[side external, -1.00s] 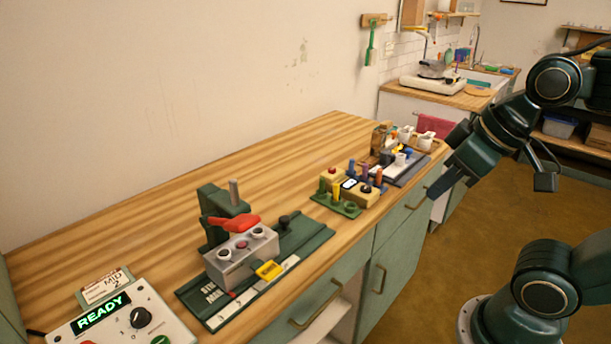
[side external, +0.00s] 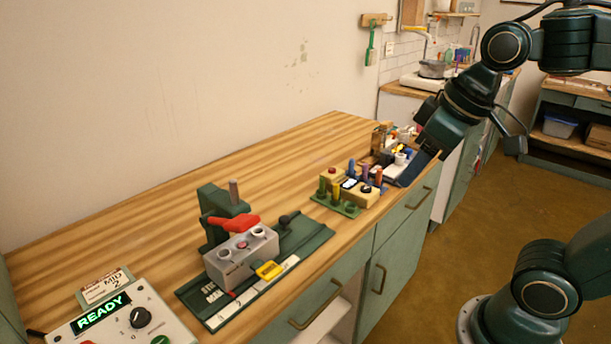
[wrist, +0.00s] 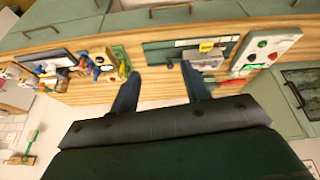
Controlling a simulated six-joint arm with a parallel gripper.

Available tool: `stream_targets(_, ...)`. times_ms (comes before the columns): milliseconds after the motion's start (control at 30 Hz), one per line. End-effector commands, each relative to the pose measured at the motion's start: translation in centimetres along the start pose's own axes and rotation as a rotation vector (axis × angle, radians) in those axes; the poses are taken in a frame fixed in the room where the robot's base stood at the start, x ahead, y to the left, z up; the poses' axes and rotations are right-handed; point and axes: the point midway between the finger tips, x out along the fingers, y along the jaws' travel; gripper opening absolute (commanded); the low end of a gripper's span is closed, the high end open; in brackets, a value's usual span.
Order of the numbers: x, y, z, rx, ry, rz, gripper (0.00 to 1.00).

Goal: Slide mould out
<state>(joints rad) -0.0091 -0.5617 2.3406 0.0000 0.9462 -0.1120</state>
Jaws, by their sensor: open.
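The mould (side external: 241,257) is a grey metal block with round holes in its top, sitting on a dark green slide base (side external: 305,237) with a white marked strip. A red lever (side external: 234,223) lies over it and a yellow tab (side external: 269,270) is at its front. The mould also shows in the wrist view (wrist: 207,58), small. My gripper (side external: 418,172) is over the far right end of the bench, well away from the mould. In the wrist view my gripper's two fingers (wrist: 160,83) are apart with nothing between them.
A control panel (side external: 120,322) reading READY stands at the near left, with a MID 2 card (side external: 105,286) behind it. A peg rack (side external: 347,190) and a tray of small items (side external: 400,165) stand farther right. Bare wood bench (side external: 150,225) lies behind these.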

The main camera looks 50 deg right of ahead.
Motion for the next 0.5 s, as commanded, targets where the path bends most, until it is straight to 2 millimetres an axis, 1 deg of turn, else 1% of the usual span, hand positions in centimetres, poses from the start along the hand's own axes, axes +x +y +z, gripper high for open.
stream_targets(33,0.2,0.1,-1.1,-0.021,-0.018,-0.003,0.46)
stream_targets(267,1.2,0.3,-5.5,-0.131,-0.085,-0.019,0.46)
stream_targets(500,3.3,0.5,-10.0,-0.244,-0.154,-0.042,0.46)
